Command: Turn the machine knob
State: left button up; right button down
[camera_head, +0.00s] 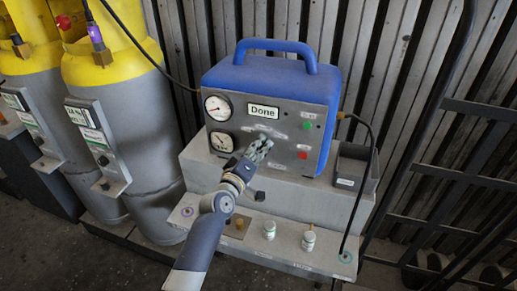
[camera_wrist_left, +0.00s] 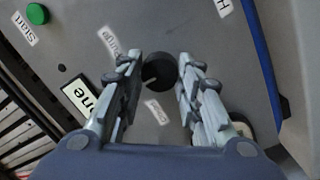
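The machine (camera_head: 285,85) is a blue-cased box with a grey front panel, standing on a grey block. Its black round knob (camera_wrist_left: 160,71) is in the left wrist view, with a light notch on its face. My left gripper (camera_head: 261,145) is at the panel, below the display that reads "Done" (camera_head: 263,110). In the left wrist view my left gripper (camera_wrist_left: 159,60) is open, with one finger on each side of the knob and a small gap showing on both sides. Whether the fingertips reach past the knob's face is unclear. In the head view the gripper hides the knob. My right gripper is out of view.
A green button (camera_head: 307,126) and a red button (camera_head: 302,155) are right of the gripper. Two gauges (camera_head: 217,108) are at left. Small white bottles (camera_head: 308,240) stand on the lower ledge. Yellow-topped cylinders (camera_head: 112,100) stand left, and a dark rack (camera_head: 450,175) right.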

pick_arm(q)
jog(key=shift+m, duration=0.4)
jog(key=shift+r+m+g+y+p, duration=0.1)
jog(key=shift+m+g+y+p, duration=0.2)
jog(key=shift+m+p, duration=1.75)
jog(key=shift+r+m+g+y+p, duration=0.1)
jog(key=shift+m+y+p, duration=0.55)
jog(key=shift+m, duration=2.5)
jog(key=shift+h, duration=0.25)
jog(key=o, duration=1.1)
jog(key=shift+c, duration=0.2)
jog(key=shift+s, duration=0.1)
